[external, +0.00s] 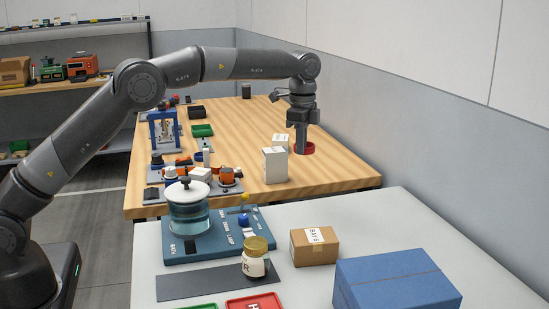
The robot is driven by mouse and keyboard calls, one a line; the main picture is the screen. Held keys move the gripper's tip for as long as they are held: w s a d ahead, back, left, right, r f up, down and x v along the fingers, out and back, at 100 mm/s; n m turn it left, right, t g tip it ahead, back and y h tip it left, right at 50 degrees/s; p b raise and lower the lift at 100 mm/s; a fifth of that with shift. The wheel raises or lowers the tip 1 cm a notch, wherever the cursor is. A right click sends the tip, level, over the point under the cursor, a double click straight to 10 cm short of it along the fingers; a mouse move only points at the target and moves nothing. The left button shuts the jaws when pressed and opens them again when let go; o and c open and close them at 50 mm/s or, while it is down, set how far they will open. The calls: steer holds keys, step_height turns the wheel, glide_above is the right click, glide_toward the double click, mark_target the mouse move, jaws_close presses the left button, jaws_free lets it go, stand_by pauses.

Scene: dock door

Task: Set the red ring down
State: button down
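The red ring (310,149) is at the right side of the wooden table, near the wall. My gripper (301,143) points straight down, with its fingertips at the ring. The fingers hide part of the ring, so I cannot tell whether they grip its rim or stand inside it. The ring looks level and is on or very close to the table top (335,172). Any gap beneath it is too small to make out.
White boxes (274,165) stand just left of my gripper. A blue frame stand (164,131), a green tray (202,130) and several small parts fill the table's left side. A grey table in front holds a glass pot (188,212), a brown box (314,249) and a blue box (395,282).

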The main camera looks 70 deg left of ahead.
steer(key=w+d+m, duration=0.2)
steer(key=d+m, duration=0.4)
steer(key=d, duration=1.5)
glide_above(335, 221)
step_height(335, 221, down, 12)
steer(key=shift+r, duration=0.1)
steer(key=shift+f, duration=2.1)
steer(key=c, duration=1.6)
jaws_free()
steer(key=shift+f, duration=0.1)
steer(key=shift+c, duration=0.2)
